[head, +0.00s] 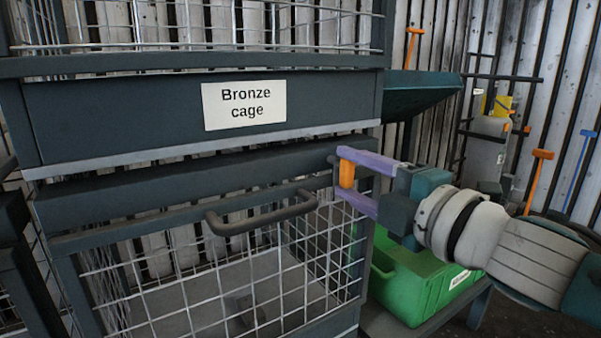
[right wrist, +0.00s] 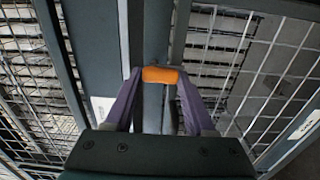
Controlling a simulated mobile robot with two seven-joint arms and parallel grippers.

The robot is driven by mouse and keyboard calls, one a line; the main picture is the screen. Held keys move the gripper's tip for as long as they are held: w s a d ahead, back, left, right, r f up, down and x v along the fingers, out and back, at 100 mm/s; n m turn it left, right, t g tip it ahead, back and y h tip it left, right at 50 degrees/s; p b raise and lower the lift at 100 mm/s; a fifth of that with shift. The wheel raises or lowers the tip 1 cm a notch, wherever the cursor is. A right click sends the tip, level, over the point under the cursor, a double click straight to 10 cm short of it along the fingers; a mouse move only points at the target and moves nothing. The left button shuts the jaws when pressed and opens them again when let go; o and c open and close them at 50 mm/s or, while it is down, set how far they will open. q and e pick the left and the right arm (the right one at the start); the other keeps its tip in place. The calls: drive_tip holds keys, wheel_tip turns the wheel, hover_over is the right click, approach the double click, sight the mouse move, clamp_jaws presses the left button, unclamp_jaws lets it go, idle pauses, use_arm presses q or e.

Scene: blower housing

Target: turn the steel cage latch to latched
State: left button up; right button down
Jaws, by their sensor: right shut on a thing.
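My right gripper (head: 341,172) reaches in from the right, its purple fingers shut on an orange latch handle (head: 347,175) at the right front edge of a wire cage (head: 222,282). In the right wrist view the orange latch handle (right wrist: 160,75) lies crosswise between the fingertips, in front of a dark post. The only readable cage sign (head: 244,105) says "Bronze cage", on the dark panel above this wire cage. No sign reading "steel cage" shows, and I cannot tell the latch's set position. My left gripper is not in view.
A dark bar handle (head: 262,215) sticks out from the cage front, left of the latch. A green bin (head: 425,278) stands on a low bench beneath my right arm. A dark teal tray (head: 425,90) juts out above it. Tools hang on the back wall.

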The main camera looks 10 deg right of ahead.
idle(0.6)
drive_tip(key=shift+c, duration=1.2)
unclamp_jaws()
drive_tip(key=p+v, duration=0.2)
drive_tip(key=v, duration=0.8)
drive_tip(key=shift+r, duration=0.1)
